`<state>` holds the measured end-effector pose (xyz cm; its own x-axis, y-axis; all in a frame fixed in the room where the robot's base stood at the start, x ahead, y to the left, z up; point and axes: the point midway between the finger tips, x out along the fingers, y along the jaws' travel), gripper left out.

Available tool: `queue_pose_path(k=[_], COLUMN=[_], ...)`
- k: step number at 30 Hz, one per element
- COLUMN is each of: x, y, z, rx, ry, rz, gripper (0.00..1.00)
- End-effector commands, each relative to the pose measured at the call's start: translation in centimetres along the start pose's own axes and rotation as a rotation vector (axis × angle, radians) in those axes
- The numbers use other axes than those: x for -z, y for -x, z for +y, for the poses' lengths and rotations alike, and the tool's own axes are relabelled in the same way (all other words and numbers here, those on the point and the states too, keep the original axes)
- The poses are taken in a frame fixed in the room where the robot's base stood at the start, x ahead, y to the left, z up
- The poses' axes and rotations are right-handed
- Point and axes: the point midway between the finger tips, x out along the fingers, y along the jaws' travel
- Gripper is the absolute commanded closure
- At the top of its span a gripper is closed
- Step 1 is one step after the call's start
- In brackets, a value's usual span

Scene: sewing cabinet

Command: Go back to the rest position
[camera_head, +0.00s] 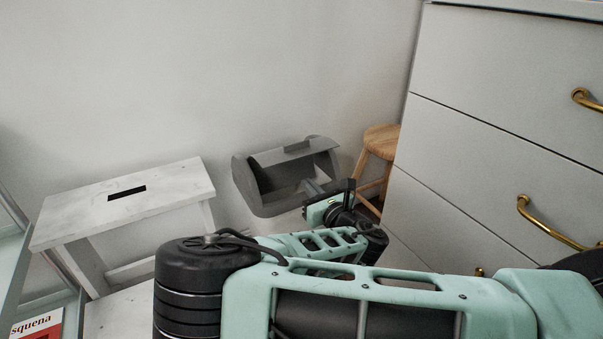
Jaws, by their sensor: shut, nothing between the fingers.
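My arm reaches from the lower right across the front of the view. My gripper (313,188) is at its far end, small and partly hidden by my own wrist. Its fingers are shut with nothing held. In the picture it overlaps the right front of a grey open box (268,207) with a curved body and a flap at its top. I cannot tell whether the gripper touches the box.
A white drawer cabinet (490,130) with brass handles (545,228) stands close on the right. A wooden stool (381,139) is beside it. A white step stool (90,215) stands at the left, and a red-and-white book (38,325) lies at the lower left corner. A plain wall is behind.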

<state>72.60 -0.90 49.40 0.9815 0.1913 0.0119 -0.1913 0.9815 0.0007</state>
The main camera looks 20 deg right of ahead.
Motion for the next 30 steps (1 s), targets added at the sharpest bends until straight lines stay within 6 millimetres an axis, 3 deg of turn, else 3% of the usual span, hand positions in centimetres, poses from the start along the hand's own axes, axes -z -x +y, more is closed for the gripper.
queue_pose_path(k=[6, 13, 17, 23, 26, 30], x=[0.0, 0.2, 0.8, 4.5, 6.5, 7.9], y=[3.1, 3.9, 4.0, 6.1, 7.9, 10.7], z=[0.0, 0.0, -1.0, -3.2, -2.6, 0.2], rx=[0.0, 0.002, 0.072, 0.39, 0.573, 0.812], ry=[0.001, -0.003, -0.105, -0.59, -0.875, -1.237], rz=[0.001, 0.0, 0.036, 0.194, 0.281, 0.396], gripper=[1.0, 1.0, 1.0, 1.0, 1.0, 1.0])
